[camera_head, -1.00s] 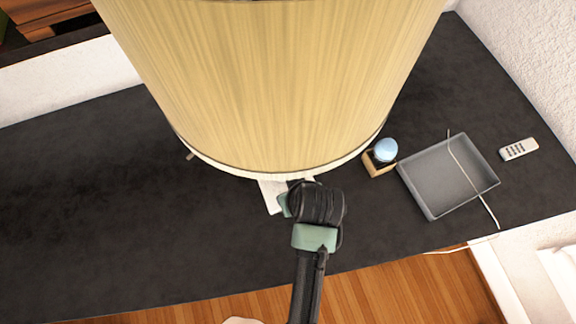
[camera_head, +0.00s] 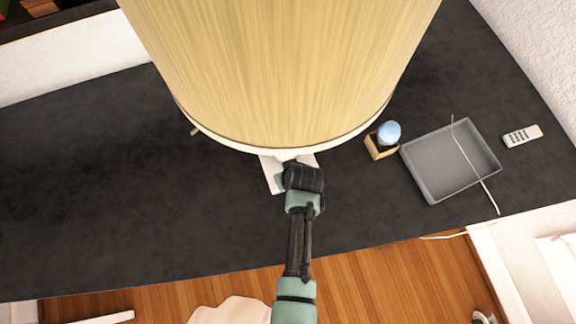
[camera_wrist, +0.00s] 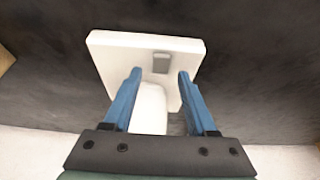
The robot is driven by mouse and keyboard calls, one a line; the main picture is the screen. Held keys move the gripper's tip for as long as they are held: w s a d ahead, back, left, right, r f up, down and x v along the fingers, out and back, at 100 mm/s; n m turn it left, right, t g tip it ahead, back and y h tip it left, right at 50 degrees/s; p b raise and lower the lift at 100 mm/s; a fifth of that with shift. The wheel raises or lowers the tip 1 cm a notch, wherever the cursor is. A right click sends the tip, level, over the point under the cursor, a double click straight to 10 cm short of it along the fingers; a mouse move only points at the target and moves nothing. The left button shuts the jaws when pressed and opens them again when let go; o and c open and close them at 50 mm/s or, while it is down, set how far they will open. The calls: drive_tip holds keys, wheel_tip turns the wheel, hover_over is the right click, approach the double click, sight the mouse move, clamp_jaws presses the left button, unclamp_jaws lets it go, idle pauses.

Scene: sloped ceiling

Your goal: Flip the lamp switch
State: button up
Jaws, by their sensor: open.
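A large lamp with a tan pleated shade (camera_head: 280,75) stands on the dark table. Its white square base (camera_head: 270,174) shows partly below the shade, and also in the wrist view (camera_wrist: 112,50). A small grey rectangular switch (camera_wrist: 161,62) sits on the base in the wrist view. My gripper (camera_wrist: 159,76) is open, with its two blue fingers over the base and the switch between and just beyond their tips. A white rounded piece (camera_wrist: 149,108) shows between the fingers; I cannot tell whether they touch it. In the head view my wrist hides the fingers.
To the right on the table (camera_head: 100,180) are a small box with a blue-topped item (camera_head: 388,133), a grey tray (camera_head: 437,187) with a white cable over it, and a remote (camera_head: 522,135). The table's left side is clear. A wall (camera_head: 75,62) runs behind.

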drive_tip(key=shift+w+f, duration=0.1)
drive_tip(key=shift+f, duration=0.25)
clamp_jaws()
